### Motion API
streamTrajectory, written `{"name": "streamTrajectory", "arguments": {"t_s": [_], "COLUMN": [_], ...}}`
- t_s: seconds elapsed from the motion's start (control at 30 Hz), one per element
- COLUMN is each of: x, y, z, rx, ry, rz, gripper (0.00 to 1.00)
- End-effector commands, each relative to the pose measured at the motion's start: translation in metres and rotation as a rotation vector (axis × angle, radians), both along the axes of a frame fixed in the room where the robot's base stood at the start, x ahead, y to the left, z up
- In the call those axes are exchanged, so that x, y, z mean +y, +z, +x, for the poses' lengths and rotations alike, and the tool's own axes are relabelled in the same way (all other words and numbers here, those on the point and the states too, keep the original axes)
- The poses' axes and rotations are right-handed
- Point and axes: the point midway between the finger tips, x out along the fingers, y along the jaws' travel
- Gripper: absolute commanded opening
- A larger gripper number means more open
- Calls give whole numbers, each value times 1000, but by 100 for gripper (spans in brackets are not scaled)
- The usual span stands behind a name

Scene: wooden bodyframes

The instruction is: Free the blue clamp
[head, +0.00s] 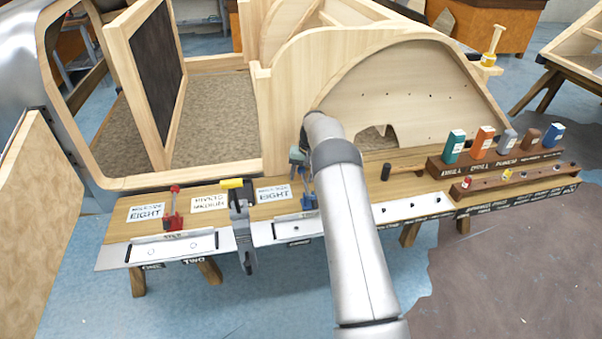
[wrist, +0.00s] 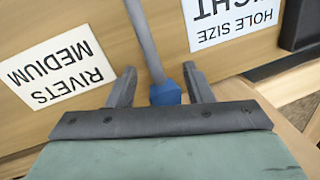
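The blue clamp (head: 308,198) stands on the wooden bench, partly hidden behind my arm in the head view. In the wrist view its grey lever with a blue tip (wrist: 166,94) runs up the picture between my fingers. My gripper (wrist: 158,72) is open, with one finger on each side of the lever. Gaps show between the lever and both fingers, so I see no grip on it.
A red clamp (head: 174,218) and a dark clamp with a yellow handle (head: 241,212) stand to the left on the bench. A hammer (head: 388,172) and a rack of coloured bottles (head: 453,148) are to the right. A wooden bodyframe (head: 295,80) rises close behind.

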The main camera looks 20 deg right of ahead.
Motion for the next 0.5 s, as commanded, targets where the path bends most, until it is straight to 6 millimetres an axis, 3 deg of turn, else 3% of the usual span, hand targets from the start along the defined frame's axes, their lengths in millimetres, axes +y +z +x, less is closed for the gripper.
{"name": "streamTrajectory", "arguments": {"t_s": [0.33, 0.5], "x": [0, -5], "y": [8, 32], "z": [3, 2], "rx": [-11, -15], "ry": [1, 0], "rz": [-2, -3], "gripper": [50, 50]}}
